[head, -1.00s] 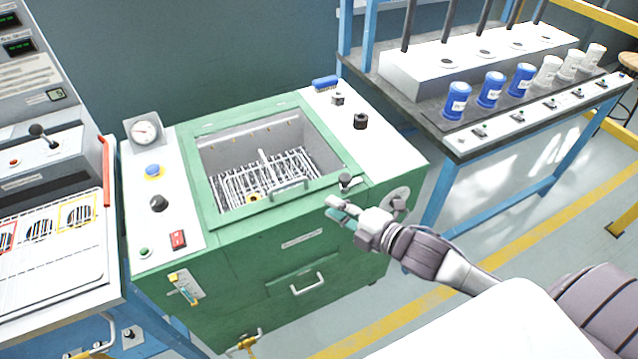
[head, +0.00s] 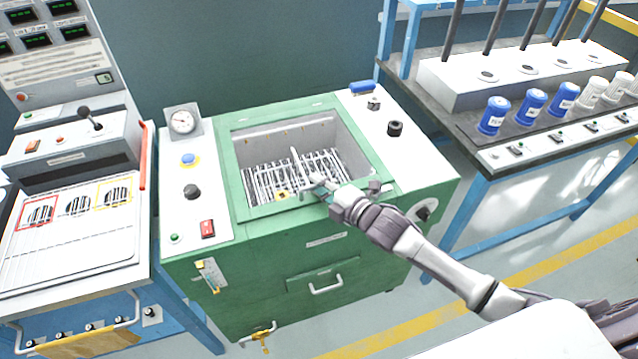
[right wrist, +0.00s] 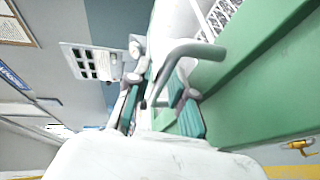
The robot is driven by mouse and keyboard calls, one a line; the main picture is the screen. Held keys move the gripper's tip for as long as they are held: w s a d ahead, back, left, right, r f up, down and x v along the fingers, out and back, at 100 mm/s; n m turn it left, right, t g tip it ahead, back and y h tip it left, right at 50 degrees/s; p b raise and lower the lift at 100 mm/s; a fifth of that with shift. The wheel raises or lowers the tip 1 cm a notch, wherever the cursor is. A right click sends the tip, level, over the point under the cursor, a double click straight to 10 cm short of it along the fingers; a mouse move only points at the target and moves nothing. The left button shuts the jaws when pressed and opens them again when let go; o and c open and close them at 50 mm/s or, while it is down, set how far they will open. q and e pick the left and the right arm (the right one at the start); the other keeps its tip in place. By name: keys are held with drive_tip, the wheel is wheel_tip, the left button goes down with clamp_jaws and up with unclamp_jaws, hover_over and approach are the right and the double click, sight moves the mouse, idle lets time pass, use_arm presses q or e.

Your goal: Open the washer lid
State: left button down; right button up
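The washer (head: 270,270) is a green cabinet with white control strips on both sides of its top. Its lid (head: 228,170) is a green frame lying flat, with a see-through middle showing a wire rack inside. My right gripper (head: 318,185) is over the lid's front edge, at the handle, and mostly hides it in the head view. In the right wrist view, the grey bar handle (right wrist: 190,50) reaches between the spread fingers of my right gripper (right wrist: 158,112). The fingers look open; contact with the bar is unclear. My left gripper is out of view.
A control bench (head: 75,240) with a red handle stands close on the left. A blue-framed table (head: 480,165) with blue and white jars stands on the right.

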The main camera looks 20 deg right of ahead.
drive_tip(key=shift+w, duration=0.15)
clamp_jaws()
